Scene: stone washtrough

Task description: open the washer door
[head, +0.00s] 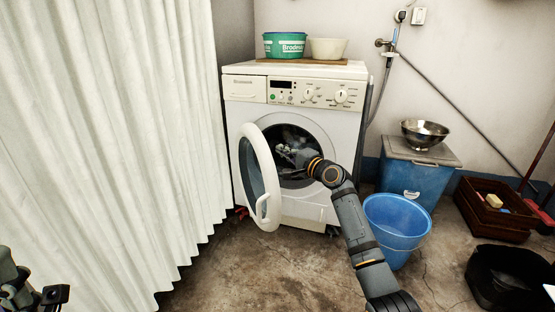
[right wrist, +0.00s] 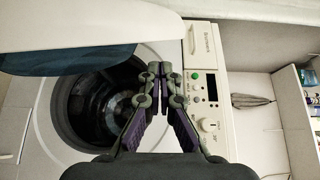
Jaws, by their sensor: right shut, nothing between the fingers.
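The white washer (head: 350,120) stands against the back wall. Its round door (head: 250,150) is swung wide open to the left, with the handle (head: 263,207) low on its rim. In the right wrist view the door's pale rim (right wrist: 90,22) crosses the upper left. The dark drum opening (right wrist: 75,115) is uncovered. My right gripper (head: 287,152) is in front of the opening, to the right of the door and apart from it. Its fingertips (right wrist: 160,70) are together and empty. Part of my left arm's end (head: 35,297) shows at the lower left corner; its fingers are unclear.
A white curtain (head: 110,130) hangs close on the left of the door. A blue bucket (head: 398,225) and a blue bin (head: 405,182) with a metal bowl (head: 425,132) stand on the right. The floor (head: 270,275) in front is clear.

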